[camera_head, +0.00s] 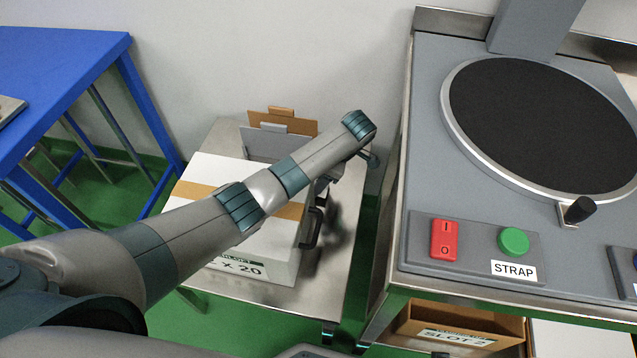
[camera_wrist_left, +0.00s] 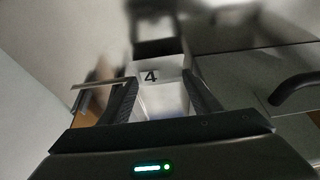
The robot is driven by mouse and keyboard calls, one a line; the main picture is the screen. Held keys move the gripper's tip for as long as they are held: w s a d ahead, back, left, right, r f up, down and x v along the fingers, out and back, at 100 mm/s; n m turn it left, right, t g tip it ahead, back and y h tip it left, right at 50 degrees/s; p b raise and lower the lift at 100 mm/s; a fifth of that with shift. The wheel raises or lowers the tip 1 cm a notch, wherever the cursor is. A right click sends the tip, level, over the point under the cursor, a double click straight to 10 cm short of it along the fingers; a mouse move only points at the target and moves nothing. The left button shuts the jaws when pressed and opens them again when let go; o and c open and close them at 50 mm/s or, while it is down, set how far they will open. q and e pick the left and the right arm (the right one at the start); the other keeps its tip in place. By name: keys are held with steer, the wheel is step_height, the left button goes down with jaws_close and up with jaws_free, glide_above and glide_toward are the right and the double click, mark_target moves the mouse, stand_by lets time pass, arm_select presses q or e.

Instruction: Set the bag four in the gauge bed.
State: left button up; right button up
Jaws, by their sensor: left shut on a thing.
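My left gripper (camera_wrist_left: 162,88) is shut on bag four (camera_wrist_left: 163,100), a pale bag with a black "4" on its upper part, held between the two dark fingers in the left wrist view. In the head view my left arm reaches over the small steel table (camera_head: 318,293), and the forearm hides most of the gripper and the bag. A dark opening or block lies just beyond the bag in the wrist view, blurred. I cannot tell for sure which part is the gauge bed. My right gripper is in neither view.
A white carton (camera_head: 205,175) with a tan band stands on the steel table under my forearm. A tan and grey upright piece (camera_head: 283,123) stands behind it. The strapping machine (camera_head: 480,235) with a black turntable is at the right. A blue table (camera_head: 65,75) is at the left.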

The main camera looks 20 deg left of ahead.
arm_select(q)
steer(key=shift+f, duration=0.8)
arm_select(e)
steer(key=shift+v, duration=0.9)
arm_select(q)
steer(key=shift+f, duration=0.2)
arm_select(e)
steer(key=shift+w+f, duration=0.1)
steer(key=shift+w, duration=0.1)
arm_select(q)
steer(key=o, duration=0.7)
steer(key=shift+r, duration=0.1)
